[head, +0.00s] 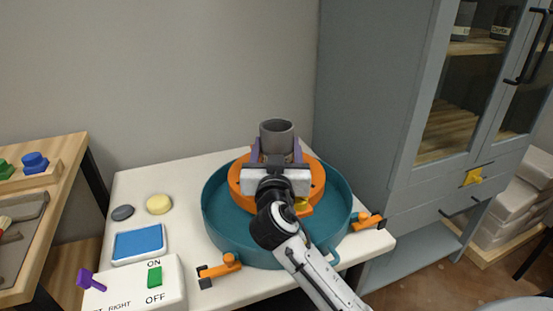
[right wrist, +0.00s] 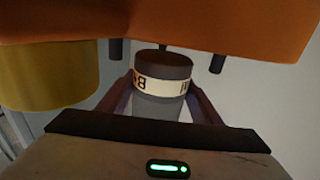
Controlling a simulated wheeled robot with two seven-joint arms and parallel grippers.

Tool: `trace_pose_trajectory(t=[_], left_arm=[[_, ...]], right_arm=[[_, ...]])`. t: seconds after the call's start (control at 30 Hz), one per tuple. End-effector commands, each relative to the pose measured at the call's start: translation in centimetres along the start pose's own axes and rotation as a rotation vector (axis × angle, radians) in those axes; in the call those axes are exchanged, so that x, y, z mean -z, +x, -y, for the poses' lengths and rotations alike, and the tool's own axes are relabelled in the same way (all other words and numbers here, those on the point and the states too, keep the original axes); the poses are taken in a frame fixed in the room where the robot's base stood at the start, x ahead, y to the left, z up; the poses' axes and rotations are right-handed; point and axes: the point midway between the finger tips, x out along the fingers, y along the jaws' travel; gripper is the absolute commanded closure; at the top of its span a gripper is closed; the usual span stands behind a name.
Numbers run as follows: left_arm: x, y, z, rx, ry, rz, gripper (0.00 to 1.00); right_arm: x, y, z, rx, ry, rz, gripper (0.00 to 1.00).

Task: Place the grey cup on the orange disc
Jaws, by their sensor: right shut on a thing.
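The grey cup (head: 277,136) stands upright between the purple fingers of my right gripper (head: 276,153), above the far part of the orange disc (head: 234,182). In the right wrist view the fingers close on the cup (right wrist: 160,106), which has a cream band with dark marks. The orange disc (right wrist: 190,22) fills the top of that view, near the cup's dark end. I cannot tell whether cup and disc touch. My gripper and arm hide the disc's middle and the cup's lower part in the head view. My left gripper is not in view.
The disc sits in a teal basin (head: 215,222) on a white table (head: 140,185). A yellow knob (head: 302,204) is at the disc's near side. A switch box (head: 140,285), blue pad (head: 139,243) and sponge (head: 159,204) lie left. A grey cabinet (head: 365,100) stands close on the right.

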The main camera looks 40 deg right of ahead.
Motion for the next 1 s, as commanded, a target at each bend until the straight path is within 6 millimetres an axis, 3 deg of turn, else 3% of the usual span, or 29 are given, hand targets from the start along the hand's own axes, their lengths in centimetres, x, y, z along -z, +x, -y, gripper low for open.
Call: trace_pose_trajectory(t=[0.13,0.53,0.57,0.67,1.0], left_arm=[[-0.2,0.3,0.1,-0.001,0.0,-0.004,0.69],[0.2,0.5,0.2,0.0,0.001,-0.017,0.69],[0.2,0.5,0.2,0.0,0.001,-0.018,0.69],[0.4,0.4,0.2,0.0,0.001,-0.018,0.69],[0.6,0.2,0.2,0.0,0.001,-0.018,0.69]], right_arm=[[-2.0,0.0,0.0,0.001,-0.002,-0.003,0.75],[-2.6,0.0,0.0,0.001,0.003,-0.004,0.75],[-2.7,0.0,0.0,0.001,0.002,-0.001,0.4],[-2.5,0.0,0.0,0.001,0.002,-0.001,0.23],[-2.2,0.0,0.0,0.001,0.0,-0.002,0.23]])
